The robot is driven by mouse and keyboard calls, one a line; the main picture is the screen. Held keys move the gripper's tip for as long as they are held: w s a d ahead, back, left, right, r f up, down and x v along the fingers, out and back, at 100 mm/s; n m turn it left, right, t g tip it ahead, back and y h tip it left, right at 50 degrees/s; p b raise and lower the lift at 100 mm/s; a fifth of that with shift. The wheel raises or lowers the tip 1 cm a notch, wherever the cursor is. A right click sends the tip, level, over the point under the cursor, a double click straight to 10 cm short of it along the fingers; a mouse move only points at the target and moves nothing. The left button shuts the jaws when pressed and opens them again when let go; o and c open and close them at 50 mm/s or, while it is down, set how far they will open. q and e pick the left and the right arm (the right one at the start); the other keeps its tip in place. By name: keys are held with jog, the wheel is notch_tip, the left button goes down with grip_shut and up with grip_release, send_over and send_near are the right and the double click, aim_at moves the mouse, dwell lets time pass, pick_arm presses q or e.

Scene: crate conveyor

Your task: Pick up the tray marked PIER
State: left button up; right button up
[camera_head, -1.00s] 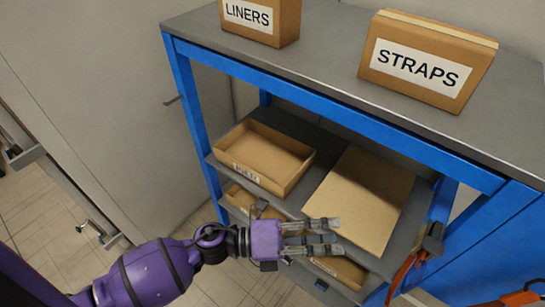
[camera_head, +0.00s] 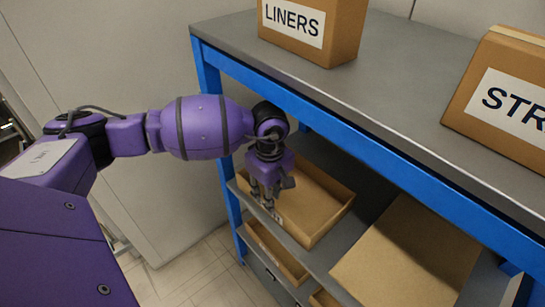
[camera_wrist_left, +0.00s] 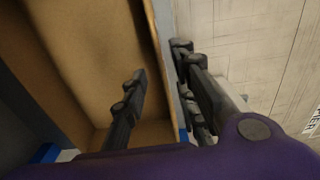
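An open cardboard tray (camera_head: 312,208) sits on the rack's upper inner shelf. It looks empty. My left gripper (camera_head: 267,200) is at its front wall and covers most of the label there, so the word cannot be read now. In the left wrist view the fingers (camera_wrist_left: 165,105) are open and straddle the tray's front wall (camera_wrist_left: 162,50). One finger is inside the tray and the others are outside, with visible gaps, so they do not look closed on it. My right gripper is not in view.
A closed flat carton (camera_head: 412,255) lies right of the tray. Another tray (camera_head: 276,250) is on the shelf below. The rack's blue front beam (camera_head: 340,140) runs above the tray. The LINERS box (camera_head: 310,28) and the STRAPS box (camera_head: 505,100) stand on top.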

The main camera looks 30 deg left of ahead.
pick_arm(q)
jog(key=shift+s+d+f, duration=0.1)
jog(key=shift+s+f, duration=0.1)
jog(key=shift+f, duration=0.35)
notch_tip(320, 180, down, 4)
jog(key=shift+w+r, duration=0.1)
jog(key=shift+f, duration=0.25)
grip_shut()
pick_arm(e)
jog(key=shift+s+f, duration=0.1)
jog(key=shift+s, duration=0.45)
